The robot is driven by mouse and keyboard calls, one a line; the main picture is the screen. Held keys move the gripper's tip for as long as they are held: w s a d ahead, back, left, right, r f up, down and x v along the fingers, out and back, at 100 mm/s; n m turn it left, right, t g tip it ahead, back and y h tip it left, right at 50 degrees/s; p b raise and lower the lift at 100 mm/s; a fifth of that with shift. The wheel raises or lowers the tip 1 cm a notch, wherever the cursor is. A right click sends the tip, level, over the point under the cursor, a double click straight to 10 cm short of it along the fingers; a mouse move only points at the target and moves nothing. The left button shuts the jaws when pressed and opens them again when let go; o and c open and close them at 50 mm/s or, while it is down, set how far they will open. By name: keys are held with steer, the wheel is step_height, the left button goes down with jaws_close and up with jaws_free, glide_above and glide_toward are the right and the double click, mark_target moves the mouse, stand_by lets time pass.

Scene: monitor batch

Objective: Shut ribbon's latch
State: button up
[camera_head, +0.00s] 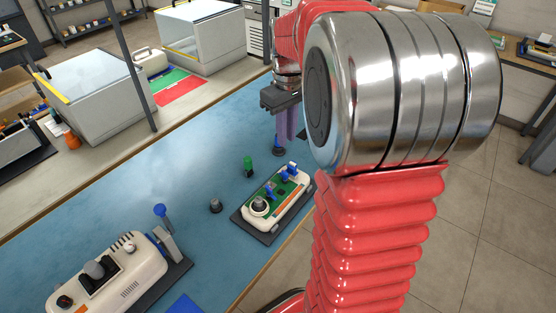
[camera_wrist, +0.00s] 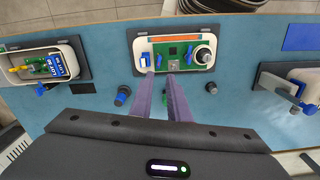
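A cream device (camera_head: 299,181) with its housing open sits on a dark mat, and it shows at the top middle of the wrist view (camera_wrist: 211,36). Inside are a green board (camera_wrist: 172,54), a flat orange strip like a ribbon (camera_wrist: 177,39), a white part at the left, and small blue pieces (camera_wrist: 189,54). In the head view blue pieces (camera_head: 270,188) stand up from the board. Which blue piece is the ribbon's latch, and whether it is shut, I cannot tell. My gripper (camera_wrist: 161,74) is open with a narrow, empty gap. Its purple fingers overlap the device's near edge in the wrist view.
Another open device (camera_wrist: 70,89) with yellow connectors and a blue module lies at the left of the wrist view. A larger cream machine (camera_head: 141,279) with a blue-knobbed lever (camera_head: 160,211) stands at the front left. Small pegs, one green (camera_head: 248,167), stand between them on the blue bench.

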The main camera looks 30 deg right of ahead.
mark_target(286, 173)
steer(key=shift+d+f, duration=0.1)
steer(key=shift+d, duration=0.05)
step_height(286, 173, down, 14)
steer(key=shift+r, duration=0.1)
stand_by(0.9)
steer(key=shift+c, duration=0.6)
jaws_close()
